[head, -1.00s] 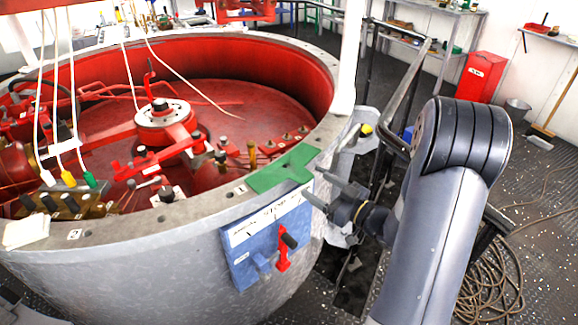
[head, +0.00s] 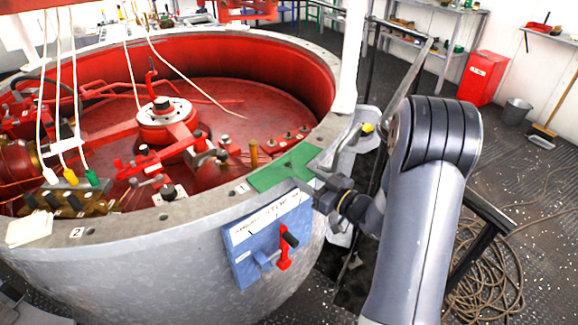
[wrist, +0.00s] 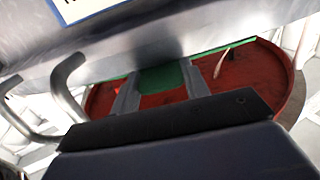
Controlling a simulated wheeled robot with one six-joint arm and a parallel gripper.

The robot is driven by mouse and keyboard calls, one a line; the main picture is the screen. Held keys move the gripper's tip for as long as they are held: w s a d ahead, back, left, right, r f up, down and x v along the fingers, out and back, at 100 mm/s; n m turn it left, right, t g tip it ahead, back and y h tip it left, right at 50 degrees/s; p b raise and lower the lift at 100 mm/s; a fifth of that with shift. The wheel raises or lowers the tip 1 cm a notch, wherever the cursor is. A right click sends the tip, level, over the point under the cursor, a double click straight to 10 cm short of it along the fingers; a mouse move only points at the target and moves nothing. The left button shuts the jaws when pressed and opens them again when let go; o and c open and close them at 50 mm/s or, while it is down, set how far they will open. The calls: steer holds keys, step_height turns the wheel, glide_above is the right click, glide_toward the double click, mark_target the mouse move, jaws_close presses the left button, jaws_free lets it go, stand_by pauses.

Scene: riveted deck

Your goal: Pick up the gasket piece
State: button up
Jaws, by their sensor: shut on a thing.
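Whether the piece still touches the rim cannot be told.
The big tank's grey rim (head: 205,208) carries a white numbered tag. A blue panel (head: 240,262) with a red lever (head: 285,250) hangs on its outer wall. Coiled rope (head: 485,285) lies on the floor at right.

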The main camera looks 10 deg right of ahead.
steer(key=c, duration=0.4)
